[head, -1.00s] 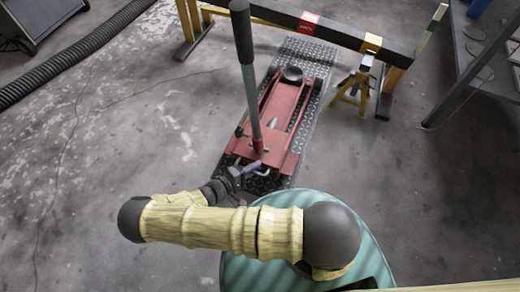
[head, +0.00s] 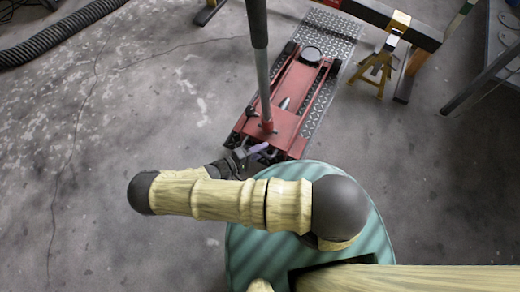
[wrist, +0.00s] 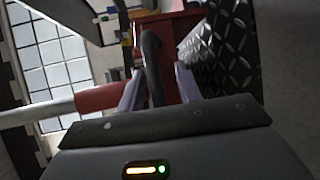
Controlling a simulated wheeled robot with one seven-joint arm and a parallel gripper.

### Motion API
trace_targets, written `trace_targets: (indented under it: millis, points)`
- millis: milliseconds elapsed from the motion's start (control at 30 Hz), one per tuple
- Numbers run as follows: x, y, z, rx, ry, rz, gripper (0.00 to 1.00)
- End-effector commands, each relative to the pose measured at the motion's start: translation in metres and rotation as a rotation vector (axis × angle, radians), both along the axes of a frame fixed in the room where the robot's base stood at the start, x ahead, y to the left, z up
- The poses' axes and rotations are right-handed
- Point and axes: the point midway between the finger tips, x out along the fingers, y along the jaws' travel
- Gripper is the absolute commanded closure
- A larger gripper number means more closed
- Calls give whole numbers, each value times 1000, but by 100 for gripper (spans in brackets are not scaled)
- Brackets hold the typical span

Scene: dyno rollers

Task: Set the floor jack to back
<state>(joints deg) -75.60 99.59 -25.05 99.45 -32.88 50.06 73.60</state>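The red floor jack (head: 289,100) lies on the floor in the head view, its round black saddle (head: 311,55) at the far end and its long pole handle (head: 262,70) standing up. My gripper (head: 258,149) is at the jack's near end, partly hidden by my arm. In the wrist view its two pale purple fingers (wrist: 160,85) stand on either side of a dark curved bar (wrist: 152,60) on the jack.
A diamond tread plate (head: 332,38) extends beyond the jack. A yellow jack stand (head: 381,64) and a dark beam (head: 385,14) are at the upper right, with a shelf edge (head: 490,70) farther right. A black hose (head: 65,38) lies at upper left. The left floor is clear.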

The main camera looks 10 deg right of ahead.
Motion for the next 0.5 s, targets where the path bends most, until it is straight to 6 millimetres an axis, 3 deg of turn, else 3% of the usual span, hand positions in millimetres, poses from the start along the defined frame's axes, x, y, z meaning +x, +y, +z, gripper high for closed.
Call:
trace_targets:
  millis: [267, 500]
  points:
    - [0, 1, 2, -4, -2, 0, 66]
    - [-10, 25, 9, 0, -2, 3, 66]
